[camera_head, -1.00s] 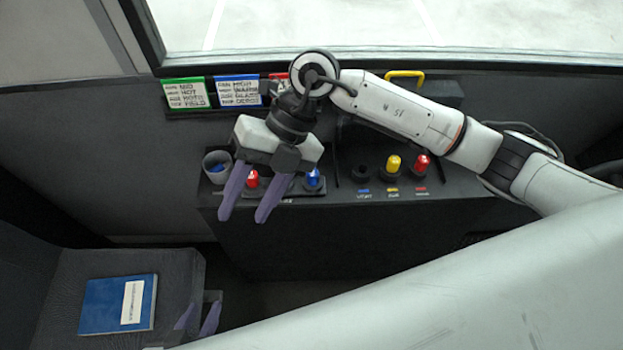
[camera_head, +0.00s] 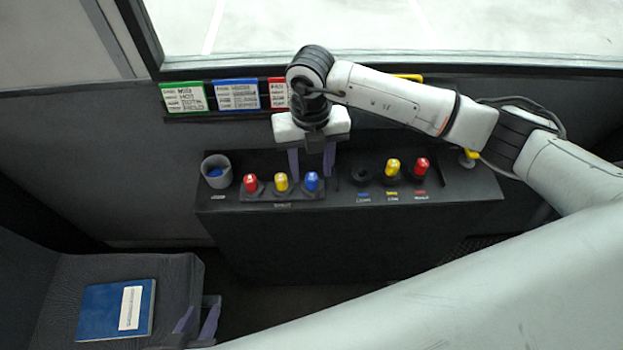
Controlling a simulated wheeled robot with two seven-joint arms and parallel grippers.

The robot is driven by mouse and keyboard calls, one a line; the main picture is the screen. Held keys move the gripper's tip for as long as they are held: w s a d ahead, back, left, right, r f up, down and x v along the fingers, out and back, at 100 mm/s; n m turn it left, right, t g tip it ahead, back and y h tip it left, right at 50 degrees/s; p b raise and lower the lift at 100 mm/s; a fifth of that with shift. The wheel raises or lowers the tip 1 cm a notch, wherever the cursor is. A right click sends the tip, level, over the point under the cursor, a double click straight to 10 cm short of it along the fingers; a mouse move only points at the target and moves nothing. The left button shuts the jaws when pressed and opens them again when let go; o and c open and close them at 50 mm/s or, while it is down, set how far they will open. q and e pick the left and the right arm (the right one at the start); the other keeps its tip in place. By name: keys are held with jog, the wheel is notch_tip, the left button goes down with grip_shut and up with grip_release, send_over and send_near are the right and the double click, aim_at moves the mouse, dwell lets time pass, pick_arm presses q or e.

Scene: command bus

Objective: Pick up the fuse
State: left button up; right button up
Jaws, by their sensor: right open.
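A blue fuse (camera_head: 312,181) stands upright at the right end of a small rack on the dark console. A yellow fuse (camera_head: 281,182) and a red fuse (camera_head: 250,183) stand beside it on the left. My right gripper (camera_head: 311,176) is open and points down, its two purple fingers apart around the blue fuse's position in the picture. Whether they are level with the fuse or still behind or above it I cannot tell. My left gripper (camera_head: 197,322) is at the lower left beside the seat, its fingers apart, partly hidden by my arm.
A grey cup (camera_head: 216,171) with something blue inside stands left of the rack. Right of it are an empty socket (camera_head: 361,175), a yellow fuse (camera_head: 393,168) and a red fuse (camera_head: 421,167) in sockets. Label cards (camera_head: 237,95) hang behind. A blue book (camera_head: 115,309) lies on the seat.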

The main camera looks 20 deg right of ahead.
jog(key=shift+f, duration=0.95)
grip_shut()
